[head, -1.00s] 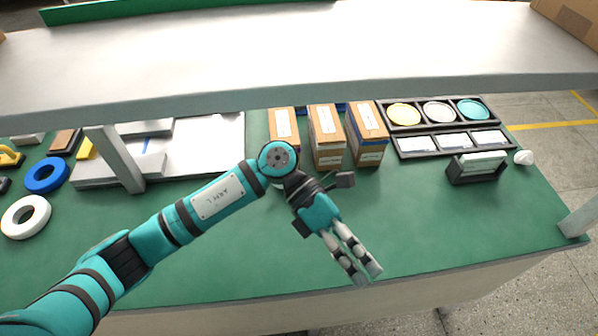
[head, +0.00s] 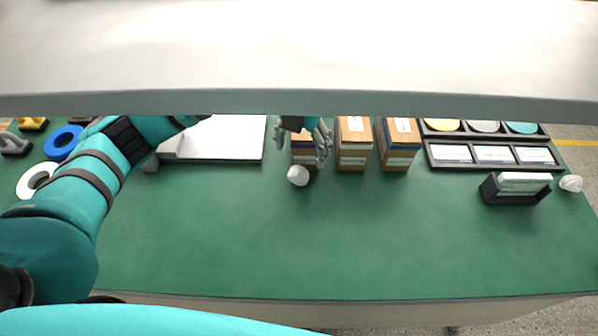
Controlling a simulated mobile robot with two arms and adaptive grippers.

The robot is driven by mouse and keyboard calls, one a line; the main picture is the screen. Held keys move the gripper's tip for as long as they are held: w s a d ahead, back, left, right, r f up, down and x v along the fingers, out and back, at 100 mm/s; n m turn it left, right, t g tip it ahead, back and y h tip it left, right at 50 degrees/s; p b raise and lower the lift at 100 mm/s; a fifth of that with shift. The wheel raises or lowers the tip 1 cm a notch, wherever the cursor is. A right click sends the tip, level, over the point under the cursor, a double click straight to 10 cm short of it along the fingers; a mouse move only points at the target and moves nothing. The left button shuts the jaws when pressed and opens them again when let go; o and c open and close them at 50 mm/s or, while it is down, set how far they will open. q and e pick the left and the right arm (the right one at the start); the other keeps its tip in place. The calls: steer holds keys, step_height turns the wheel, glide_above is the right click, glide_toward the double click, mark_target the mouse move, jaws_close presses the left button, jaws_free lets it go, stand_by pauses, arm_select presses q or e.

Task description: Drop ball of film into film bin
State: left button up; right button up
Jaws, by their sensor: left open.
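A small white ball (head: 298,175), which looks like balled film, rests on the green bench in front of the leftmost cardboard box. A second white crumpled ball (head: 571,183) lies near the bench's right end. My left gripper (head: 301,148) is open and empty, with its fingers spread just behind the first ball in the picture, in front of the leftmost box. I cannot tell its height over the bench. No film bin can be made out. My right gripper is not in view.
An overhead shelf (head: 300,100) crosses the top and hides the back of the bench. Cardboard boxes (head: 354,145) stand behind. A black tray of discs and cards (head: 432,163) and a black card holder (head: 515,190) are right. A blue ring (head: 50,147) and white ring (head: 25,187) lie left. The bench's front middle is clear.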

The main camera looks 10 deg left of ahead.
mark_target(298, 169)
arm_select(q)
step_height(298, 169, down, 4)
steer(key=shift+f, duration=0.1)
steer(key=f, duration=0.1)
steer(key=f+p, duration=0.1)
steer(key=f, duration=0.3)
steer(key=shift+a, duration=0.3)
steer(key=c, duration=0.9)
